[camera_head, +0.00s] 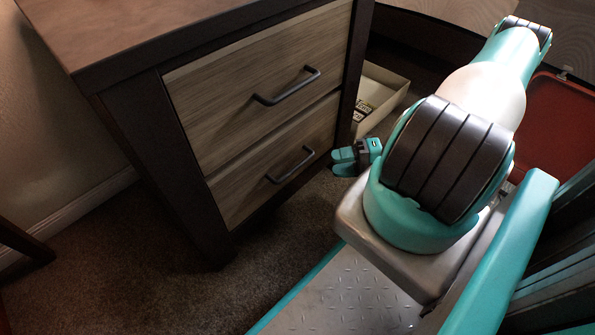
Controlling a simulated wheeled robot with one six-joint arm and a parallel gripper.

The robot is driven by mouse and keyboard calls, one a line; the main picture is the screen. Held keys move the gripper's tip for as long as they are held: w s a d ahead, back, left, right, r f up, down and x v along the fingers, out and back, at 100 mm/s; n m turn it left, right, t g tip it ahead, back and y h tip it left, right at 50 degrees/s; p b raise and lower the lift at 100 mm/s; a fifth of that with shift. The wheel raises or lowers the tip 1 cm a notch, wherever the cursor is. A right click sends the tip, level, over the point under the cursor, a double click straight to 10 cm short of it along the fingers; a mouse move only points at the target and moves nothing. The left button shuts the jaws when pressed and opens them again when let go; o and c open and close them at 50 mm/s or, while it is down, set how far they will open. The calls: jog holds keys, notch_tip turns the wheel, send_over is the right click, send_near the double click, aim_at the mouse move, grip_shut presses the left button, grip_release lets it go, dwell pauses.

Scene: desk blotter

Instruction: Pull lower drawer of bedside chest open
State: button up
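The bedside chest (185,178) has a dark brown frame and two wood-grain drawer fronts. The lower drawer (240,190) looks shut, its front about flush with the frame. Its dark bar handle (291,166) runs slantwise across the front. The upper drawer (235,105) is also shut and has a similar handle (287,86). My gripper (342,162), with teal fingers, is to the right of the lower handle, apart from it, near the chest's right front edge. It holds nothing visible. The gap between its fingers is too small in this view to judge.
A pale open box (392,92) with printed items in it stands behind my gripper, right of the chest. A red case (558,112) is at the far right, partly behind my arm. Carpet (140,270) in front of the chest is clear.

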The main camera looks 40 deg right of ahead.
aim_at(299, 167)
jog(key=b+x, duration=0.4)
jog(key=x, duration=0.6)
jog(key=shift+a, duration=0.2)
jog(key=shift+c, duration=0.2)
grip_shut()
